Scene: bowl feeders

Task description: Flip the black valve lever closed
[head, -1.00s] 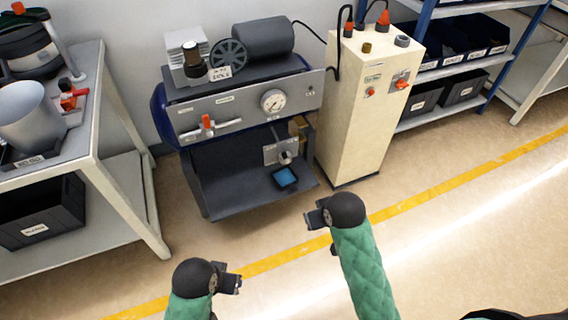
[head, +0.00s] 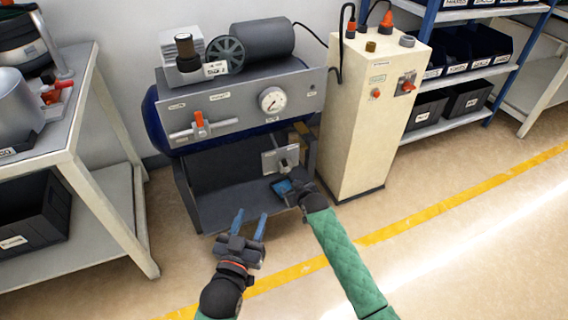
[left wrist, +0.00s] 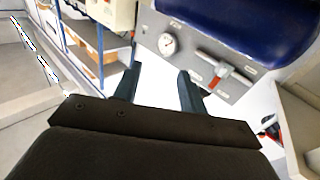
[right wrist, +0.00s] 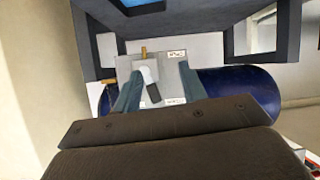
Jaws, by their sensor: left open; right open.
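The black valve lever (right wrist: 153,92) shows in the right wrist view, on a pale grey pivot in front of a grey plate (right wrist: 118,72). A brass stub is beside the pivot. In the head view the plate (head: 270,162) sits at the right of the machine's lower bay, and the lever is too small to read there. My right gripper (right wrist: 160,70) is open, with its fingers either side of the lever in view; contact cannot be told. In the head view its wrist is just below the plate. My left gripper (head: 250,215) is open and empty in front of the bay.
The machine's front panel (head: 245,108) carries a gauge (head: 272,100) and an orange-handled valve (head: 200,121). A cream cabinet (head: 362,130) stands close on the right. A grey bench (head: 45,155) is at the left. The front floor is open.

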